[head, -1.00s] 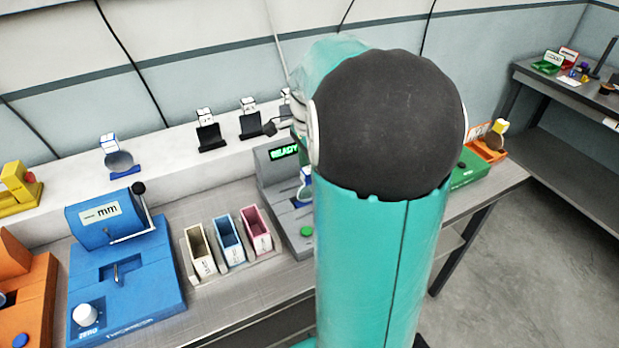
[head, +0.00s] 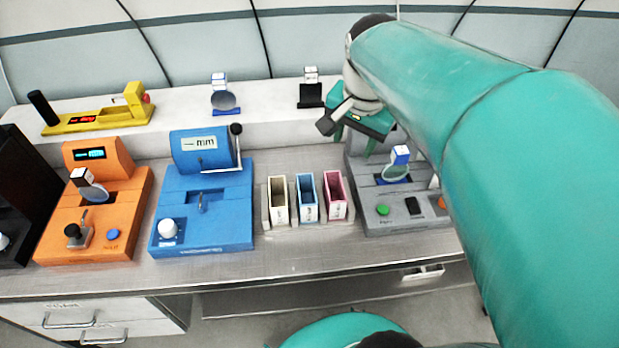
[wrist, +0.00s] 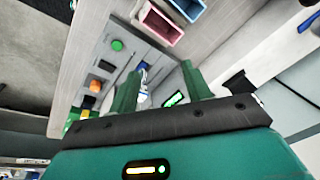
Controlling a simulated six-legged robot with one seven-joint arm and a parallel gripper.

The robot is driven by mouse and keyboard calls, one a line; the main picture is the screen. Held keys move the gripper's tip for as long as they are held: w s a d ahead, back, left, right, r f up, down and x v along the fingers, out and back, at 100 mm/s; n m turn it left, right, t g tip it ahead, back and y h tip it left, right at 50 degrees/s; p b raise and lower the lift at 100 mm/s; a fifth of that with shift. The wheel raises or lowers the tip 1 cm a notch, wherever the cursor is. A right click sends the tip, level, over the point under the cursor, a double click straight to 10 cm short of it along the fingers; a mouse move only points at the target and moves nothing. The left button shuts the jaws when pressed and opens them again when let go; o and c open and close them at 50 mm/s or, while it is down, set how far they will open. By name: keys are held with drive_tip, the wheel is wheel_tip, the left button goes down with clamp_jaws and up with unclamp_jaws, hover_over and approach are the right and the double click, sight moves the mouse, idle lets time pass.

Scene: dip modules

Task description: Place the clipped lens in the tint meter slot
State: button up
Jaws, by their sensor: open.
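The grey meter (head: 400,218) stands at the right of the bench, partly behind my arm. A clipped lens (head: 396,172) with a blue-and-white clip (head: 401,154) stands upright at its slot; how deep it sits is unclear. My gripper (head: 353,139) is open and empty, above and behind the meter's left side, apart from the lens in the head view. In the wrist view my gripper (wrist: 160,70) shows two green fingers spread, with the clip (wrist: 143,76) seen beyond and between them. A green display (wrist: 173,98) is lit beside it.
Pink, blue and cream bins (head: 308,212) stand left of the meter. A blue gauge (head: 205,205) and an orange device (head: 100,215) holding another clipped lens (head: 92,187) are farther left. A further lens (head: 222,99) stands on the back shelf (head: 265,115).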

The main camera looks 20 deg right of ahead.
drive_tip(key=s+a+f+n+t+y, duration=0.1)
drive_tip(key=s+a+f+n+t, duration=0.1)
drive_tip(key=s+a+n, duration=0.5)
drive_tip(key=a+n+t, duration=0.1)
drive_tip(key=a+n, duration=0.3)
drive_tip(key=shift+s+a, duration=0.3)
drive_tip(key=shift+c, duration=1.4)
drive_tip(key=shift+d, duration=0.15)
